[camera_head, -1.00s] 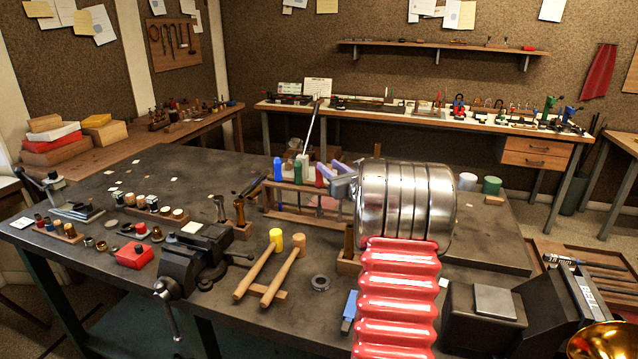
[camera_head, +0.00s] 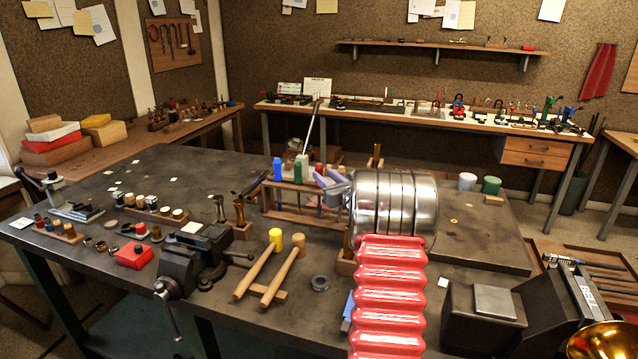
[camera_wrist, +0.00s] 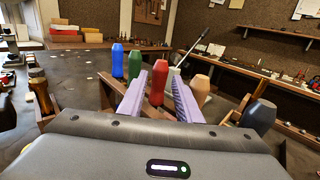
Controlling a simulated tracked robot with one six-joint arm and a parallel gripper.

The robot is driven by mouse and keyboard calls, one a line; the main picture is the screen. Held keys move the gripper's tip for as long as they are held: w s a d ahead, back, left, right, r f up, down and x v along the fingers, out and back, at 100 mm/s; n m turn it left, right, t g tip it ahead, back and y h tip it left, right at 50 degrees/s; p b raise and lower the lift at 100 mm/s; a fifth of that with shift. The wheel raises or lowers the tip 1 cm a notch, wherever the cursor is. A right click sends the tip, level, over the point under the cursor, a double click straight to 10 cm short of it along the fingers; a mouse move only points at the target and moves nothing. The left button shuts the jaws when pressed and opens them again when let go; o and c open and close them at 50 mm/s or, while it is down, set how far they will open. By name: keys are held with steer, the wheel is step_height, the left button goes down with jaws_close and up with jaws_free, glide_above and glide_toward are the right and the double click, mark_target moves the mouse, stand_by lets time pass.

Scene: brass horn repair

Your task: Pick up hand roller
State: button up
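I cannot tell for sure which tool is the hand roller. A wooden rack (camera_head: 284,213) on the grey bench holds upright tools with coloured handles. In the wrist view these are a blue handle (camera_wrist: 117,61), a green handle (camera_wrist: 134,63), a red handle (camera_wrist: 158,82), a tan handle (camera_wrist: 199,88) and a dark grey handle (camera_wrist: 259,116). My gripper (camera_wrist: 157,80) is open, with lavender fingers apart on either side of the red handle's line of view. Whether they reach around it is unclear. In the head view my gripper (camera_head: 331,177) is at the rack's right end, partly hiding it.
A black vise (camera_head: 190,255), two mallets (camera_head: 270,270) and a red box (camera_head: 134,256) are left of my arm. A metal-handled tool (camera_wrist: 40,92) stands left in the wrist view. A grey block (camera_head: 495,302) is at right.

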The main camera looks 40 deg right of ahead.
mark_target(321, 172)
steer(key=shift+x, duration=2.35)
steer(key=shift+c, duration=0.5)
jaws_close()
